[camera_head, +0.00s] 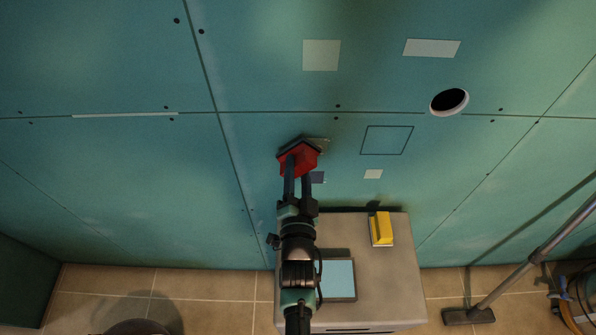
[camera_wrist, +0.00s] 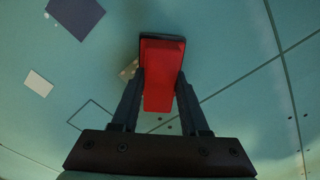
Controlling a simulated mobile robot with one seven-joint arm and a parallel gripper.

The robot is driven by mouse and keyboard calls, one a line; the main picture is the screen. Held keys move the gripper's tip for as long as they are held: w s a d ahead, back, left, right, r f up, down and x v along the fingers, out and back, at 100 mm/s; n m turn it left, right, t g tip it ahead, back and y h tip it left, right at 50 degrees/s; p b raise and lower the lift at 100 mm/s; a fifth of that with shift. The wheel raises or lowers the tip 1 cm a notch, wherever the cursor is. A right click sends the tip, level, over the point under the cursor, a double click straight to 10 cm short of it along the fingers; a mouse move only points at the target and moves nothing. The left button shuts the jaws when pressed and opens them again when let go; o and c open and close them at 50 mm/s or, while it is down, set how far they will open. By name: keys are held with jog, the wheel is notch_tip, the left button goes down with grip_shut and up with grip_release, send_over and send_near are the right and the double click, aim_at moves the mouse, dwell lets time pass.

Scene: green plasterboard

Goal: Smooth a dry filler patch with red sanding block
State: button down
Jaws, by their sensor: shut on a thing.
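My gripper (camera_head: 297,178) is shut on the red sanding block (camera_head: 298,161), its two dark fingers on either side of it. The wrist view shows the block (camera_wrist: 163,88) between the fingertips (camera_wrist: 160,78), its dark pad facing the green wall. The block is at the wall; I cannot tell whether the pad touches it. A small pale greyish patch (camera_head: 321,143), likely the filler, shows just right of the block's upper edge, partly hidden by it. It also shows beside the block in the wrist view (camera_wrist: 128,70).
A cabinet (camera_head: 400,285) stands below against the wall, with a yellow block (camera_head: 382,228) and a framed pale panel (camera_head: 339,278) on top. Nearby on the wall are a dark square (camera_head: 319,178), a pale rectangle (camera_head: 373,174), an outlined square (camera_head: 387,140) and a round hole (camera_head: 449,101).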

jog(key=shift+w+b, duration=0.5)
jog(key=shift+w, duration=0.2)
